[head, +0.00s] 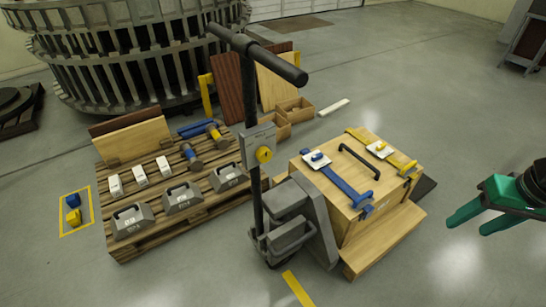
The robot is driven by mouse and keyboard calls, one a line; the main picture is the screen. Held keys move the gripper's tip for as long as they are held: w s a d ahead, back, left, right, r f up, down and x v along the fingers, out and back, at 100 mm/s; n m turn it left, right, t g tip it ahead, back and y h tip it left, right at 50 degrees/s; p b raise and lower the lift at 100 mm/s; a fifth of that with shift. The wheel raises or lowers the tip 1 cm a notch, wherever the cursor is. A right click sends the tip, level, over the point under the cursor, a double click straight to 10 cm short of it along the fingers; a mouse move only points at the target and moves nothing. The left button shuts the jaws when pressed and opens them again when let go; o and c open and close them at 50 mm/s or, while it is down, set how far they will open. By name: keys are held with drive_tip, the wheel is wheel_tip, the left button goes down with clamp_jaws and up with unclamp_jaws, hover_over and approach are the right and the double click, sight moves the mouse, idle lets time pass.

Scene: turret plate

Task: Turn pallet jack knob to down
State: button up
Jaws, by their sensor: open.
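The pallet jack (299,205) stands in the middle of the head view, with a tall black post and T-handle on top. A grey box on the post carries the round yellow knob (264,155). A small mark shows on the knob, but its setting is too small to read. My gripper (466,222) is at the far right, with green fingers apart and nothing between them. It is well to the right of the knob, beyond the wooden crate, and touches nothing.
A wooden crate (346,208) with blue and yellow clamps sits right of the post, between the knob and my gripper. A pallet (185,213) with grey weights, white blocks and mallets lies left. A large slatted ring structure (130,68) stands behind. Floor at lower right is clear.

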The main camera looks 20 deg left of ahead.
drive_tip(key=w+a+f+n+y, duration=0.1)
drive_tip(key=w+a+f+n, duration=0.1)
drive_tip(key=a, duration=0.3)
drive_tip(key=w+a+f+n+y, duration=0.1)
drive_tip(key=w+a+f, duration=0.15)
drive_tip(key=a, duration=0.25)
drive_tip(key=t+y, duration=0.4)
drive_tip(key=y, duration=0.6)
approach(268, 156)
drive_tip(key=x, duration=0.8)
drive_tip(key=shift+w+a+f, duration=0.1)
drive_tip(key=shift+a+f, duration=0.05)
drive_tip(key=shift+a, duration=0.05)
drive_tip(key=c, duration=1)
